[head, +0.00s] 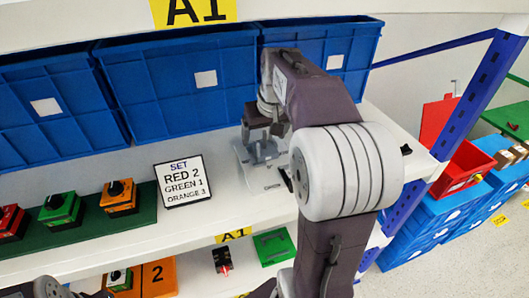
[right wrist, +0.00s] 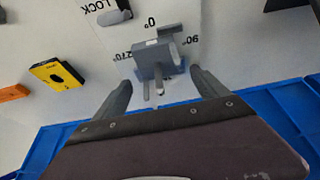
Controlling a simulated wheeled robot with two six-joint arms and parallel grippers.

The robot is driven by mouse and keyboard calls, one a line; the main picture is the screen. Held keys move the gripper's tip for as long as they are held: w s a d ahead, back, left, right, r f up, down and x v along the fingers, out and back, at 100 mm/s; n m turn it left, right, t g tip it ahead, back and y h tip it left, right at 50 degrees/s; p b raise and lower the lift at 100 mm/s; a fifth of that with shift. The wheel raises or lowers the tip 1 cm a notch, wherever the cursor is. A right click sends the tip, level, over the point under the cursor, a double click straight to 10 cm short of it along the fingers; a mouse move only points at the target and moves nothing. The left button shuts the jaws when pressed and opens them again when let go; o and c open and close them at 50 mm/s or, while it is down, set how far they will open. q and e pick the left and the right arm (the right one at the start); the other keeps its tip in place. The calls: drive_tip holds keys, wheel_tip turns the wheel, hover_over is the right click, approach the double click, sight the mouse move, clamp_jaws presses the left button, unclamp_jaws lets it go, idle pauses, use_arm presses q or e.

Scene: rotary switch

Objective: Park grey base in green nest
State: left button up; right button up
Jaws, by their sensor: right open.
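A grey base (right wrist: 155,60) with an upright block and prongs stands on a white plate marked 0°, 90°, 270° and LOCK. In the head view the base (head: 262,152) is on the upper shelf, partly hidden by my right gripper (head: 262,135). In the right wrist view my right gripper (right wrist: 161,88) is open, its fingers on either side of the base's near end, with gaps showing and no clear contact. A green nest (head: 273,247) lies on the lower shelf, partly covered by my right arm. My left gripper is not in view.
Blue bins (head: 175,85) line the back. A sign (head: 184,181) and a green board with red, green and orange (head: 119,197) switches stand left. A small black-and-red item (head: 222,262) is left of the nest. A yellow switch (right wrist: 57,73) shows in the wrist view.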

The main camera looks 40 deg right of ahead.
drive_tip(key=x, duration=0.2)
drive_tip(key=shift+w+f, duration=0.2)
drive_tip(key=shift+f, duration=0.1)
drive_tip(key=c, duration=1.5)
drive_tip(key=shift+c, duration=0.2)
drive_tip(key=shift+r, duration=0.2)
wheel_tip(320, 180, up, 7)
drive_tip(key=shift+f+p, duration=0.2)
drive_tip(key=shift+p, duration=0.9)
drive_tip(key=s+a+b, duration=0.2)
drive_tip(key=s+b, duration=0.5)
drive_tip(key=s, duration=0.1)
drive_tip(key=s+a+b, duration=0.3)
drive_tip(key=s+b, duration=0.5)
drive_tip(key=s, duration=0.1)
drive_tip(key=shift+a, duration=0.2)
